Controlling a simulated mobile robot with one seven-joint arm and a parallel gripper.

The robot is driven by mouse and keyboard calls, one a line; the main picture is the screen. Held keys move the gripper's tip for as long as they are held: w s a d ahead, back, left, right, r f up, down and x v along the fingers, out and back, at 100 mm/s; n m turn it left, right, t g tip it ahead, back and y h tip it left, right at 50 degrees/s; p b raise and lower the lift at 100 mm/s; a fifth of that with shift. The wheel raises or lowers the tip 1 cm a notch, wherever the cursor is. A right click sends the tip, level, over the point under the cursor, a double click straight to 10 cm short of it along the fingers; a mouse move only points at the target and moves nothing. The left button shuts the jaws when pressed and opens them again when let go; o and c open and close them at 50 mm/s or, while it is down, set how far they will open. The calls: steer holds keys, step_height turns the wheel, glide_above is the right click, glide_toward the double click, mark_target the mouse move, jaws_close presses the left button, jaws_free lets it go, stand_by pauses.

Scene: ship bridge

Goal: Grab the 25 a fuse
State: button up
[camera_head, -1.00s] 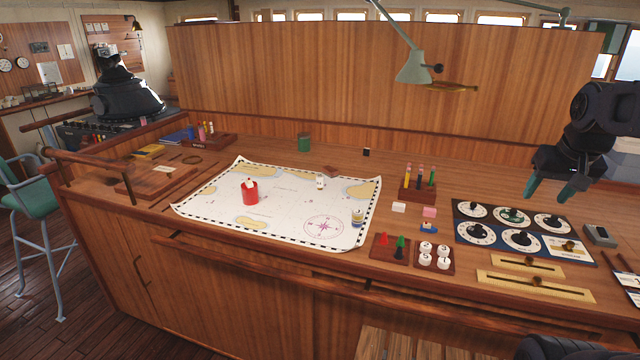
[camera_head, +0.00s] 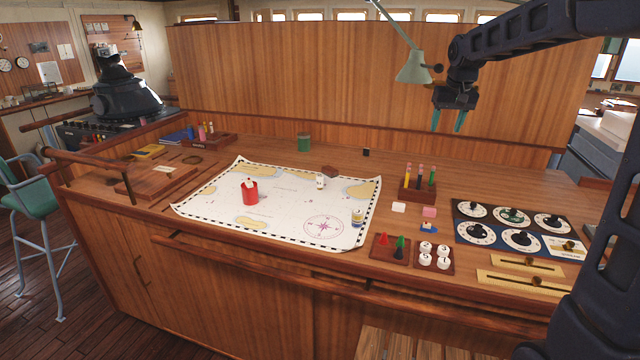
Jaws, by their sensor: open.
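No 25 A marking is readable, so I cannot tell which thing is the fuse. A small white cylinder (camera_head: 320,182) stands on the chart's upper right part. Several small white round pieces with dark marks (camera_head: 427,247) sit in a wooden tray (camera_head: 435,267) at the front. My gripper (camera_head: 447,122) is open and empty, teal fingers pointing down. It appears high above the back of the desk, in front of the wooden partition and above the rack of coloured sticks.
The chart (camera_head: 285,205) bears a red cup (camera_head: 250,192). A rack (camera_head: 420,193) holds yellow, red and green sticks. A dial panel (camera_head: 490,237) lies right of it. A green lamp (camera_head: 413,68) hangs left of my gripper. My arm covers the desk's right end.

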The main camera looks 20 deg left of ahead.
steer(key=w+a+f, duration=0.3)
steer(key=w+a, duration=0.2)
steer(key=a, duration=0.4)
steer(key=n+g, duration=0.2)
steer(key=n, duration=0.1)
glide_above(320, 176)
steer(key=f, duration=1.2)
steer(key=d+f, duration=0.1)
steer(key=f, duration=0.5)
steer(key=shift+s+f, duration=0.3)
steer(key=shift+f, duration=0.05)
steer(key=shift+a+f, duration=0.15)
steer(key=shift+a, duration=0.05)
steer(key=f, duration=0.7)
steer(key=w+a+f, duration=0.1)
steer(key=f, duration=0.2)
steer(key=shift+w+f, duration=0.1)
steer(key=shift+f, duration=0.15)
steer(key=shift+c, duration=0.2)
steer(key=c, duration=1)
